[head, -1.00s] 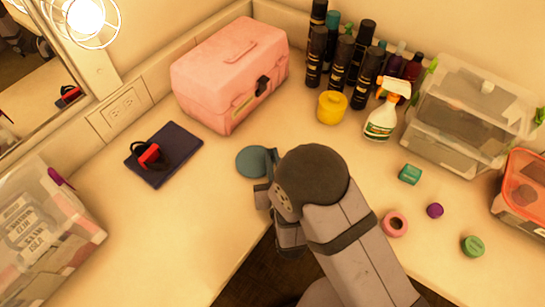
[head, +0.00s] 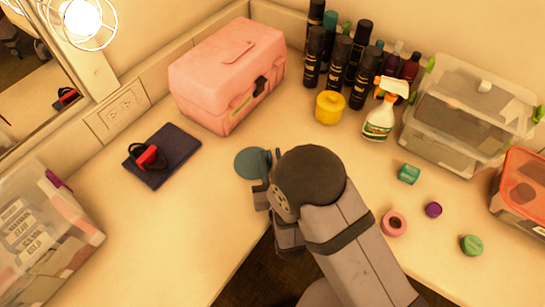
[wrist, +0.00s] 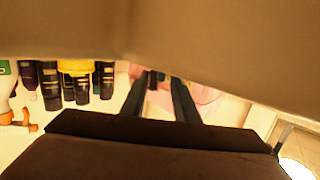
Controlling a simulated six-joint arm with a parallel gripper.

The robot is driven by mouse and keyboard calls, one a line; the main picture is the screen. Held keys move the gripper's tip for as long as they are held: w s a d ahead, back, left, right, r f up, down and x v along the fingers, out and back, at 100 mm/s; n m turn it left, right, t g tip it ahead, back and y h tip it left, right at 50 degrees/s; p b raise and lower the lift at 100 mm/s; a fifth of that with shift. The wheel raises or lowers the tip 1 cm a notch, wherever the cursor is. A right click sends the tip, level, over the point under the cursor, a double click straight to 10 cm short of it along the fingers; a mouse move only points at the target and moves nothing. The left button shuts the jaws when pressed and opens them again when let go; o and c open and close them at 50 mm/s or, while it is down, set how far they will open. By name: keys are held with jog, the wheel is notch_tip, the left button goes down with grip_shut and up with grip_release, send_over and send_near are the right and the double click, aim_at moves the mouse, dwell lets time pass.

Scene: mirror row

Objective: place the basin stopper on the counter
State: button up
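The basin stopper appears to be the flat blue-grey disc (head: 250,163) on the counter (head: 215,215) in the head view. It looks to lie flat, close to the counter's inner front corner. My gripper (head: 268,178) is right beside it, on its right, with the fingertips partly hidden behind my wrist. In the wrist view my two dark fingers (wrist: 160,98) stand apart, with a bright gap between them. I cannot make out the stopper in the wrist view, and contact between it and a finger is unclear.
A pink case (head: 228,75) and a dark cloth (head: 180,150) with a red-and-black item lie left. Behind are a yellow jar (head: 330,107), spray bottle (head: 379,115) and several dark bottles. Small caps and a pink ring (head: 394,223) lie right.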

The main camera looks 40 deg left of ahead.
jog(key=shift+s+d, duration=0.2)
jog(key=shift+s, duration=0.05)
jog(key=b+v, duration=0.1)
jog(key=v, duration=0.2)
jog(key=shift+s+d, duration=0.25)
jog(key=shift+s, duration=0.05)
notch_tip(320, 180, up, 7)
jog(key=shift+s+d+r, duration=0.15)
jog(key=shift+d, duration=0.1)
